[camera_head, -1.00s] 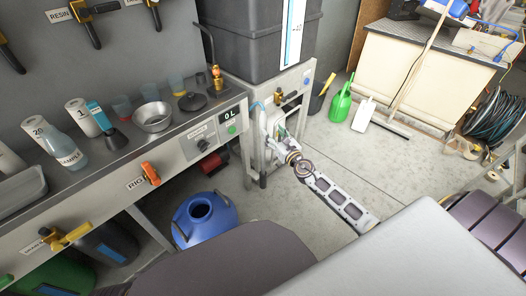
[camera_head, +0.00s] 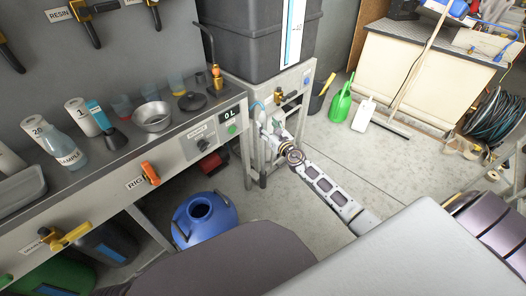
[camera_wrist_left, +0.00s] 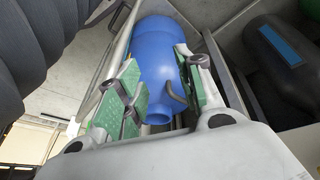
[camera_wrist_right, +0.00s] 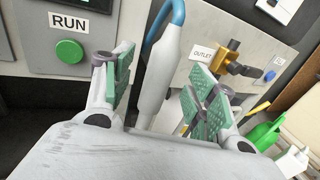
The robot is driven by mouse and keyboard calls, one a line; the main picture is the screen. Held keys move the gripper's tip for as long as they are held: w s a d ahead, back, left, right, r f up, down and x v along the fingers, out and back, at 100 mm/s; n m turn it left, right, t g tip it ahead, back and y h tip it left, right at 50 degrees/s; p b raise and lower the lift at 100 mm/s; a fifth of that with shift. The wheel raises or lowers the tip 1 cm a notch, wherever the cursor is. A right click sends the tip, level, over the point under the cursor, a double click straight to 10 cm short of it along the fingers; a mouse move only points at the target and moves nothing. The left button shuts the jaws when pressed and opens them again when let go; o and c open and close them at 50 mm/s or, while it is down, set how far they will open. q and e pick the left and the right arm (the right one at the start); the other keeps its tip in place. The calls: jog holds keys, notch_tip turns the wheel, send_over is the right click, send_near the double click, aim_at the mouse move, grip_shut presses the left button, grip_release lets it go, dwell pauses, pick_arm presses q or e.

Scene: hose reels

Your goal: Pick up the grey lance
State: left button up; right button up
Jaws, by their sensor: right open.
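The grey lance (camera_wrist_right: 156,82) stands nearly upright in the right wrist view, with a blue hose (camera_wrist_right: 156,27) at its top. It appears between the two green-padded fingers of my right gripper (camera_wrist_right: 163,76). The fingers are apart, with space on both sides of the lance; its lower end is hidden behind the gripper body. In the head view my right gripper (camera_head: 273,134) is at the front of the grey dispensing stand, where the lance is hard to make out. My left gripper (camera_wrist_left: 156,76) is open and empty above the blue container (camera_wrist_left: 165,62).
A brass outlet tap (camera_wrist_right: 238,64) is just right of the lance on the stand panel. A green RUN button (camera_wrist_right: 69,50) is to the left. The bench (camera_head: 110,185) with cups and a metal bowl (camera_head: 153,117) lies left.

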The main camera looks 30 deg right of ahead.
aim_at(265, 122)
jog(key=shift+w+d, duration=0.1)
jog(key=shift+w, duration=0.65)
jog(key=shift+w+b, duration=0.4)
jog(key=shift+w, duration=1.3)
pick_arm(q)
jog(key=x, duration=0.2)
jog(key=shift+s+d+f, duration=0.1)
jog(key=shift+d+f, duration=0.15)
jog(key=shift+f, duration=0.15)
pick_arm(e)
jog(key=shift+w, duration=0.15)
jog(key=c, duration=0.7)
pick_arm(q)
jog(key=shift+r, duration=0.15)
pick_arm(e)
grip_shut()
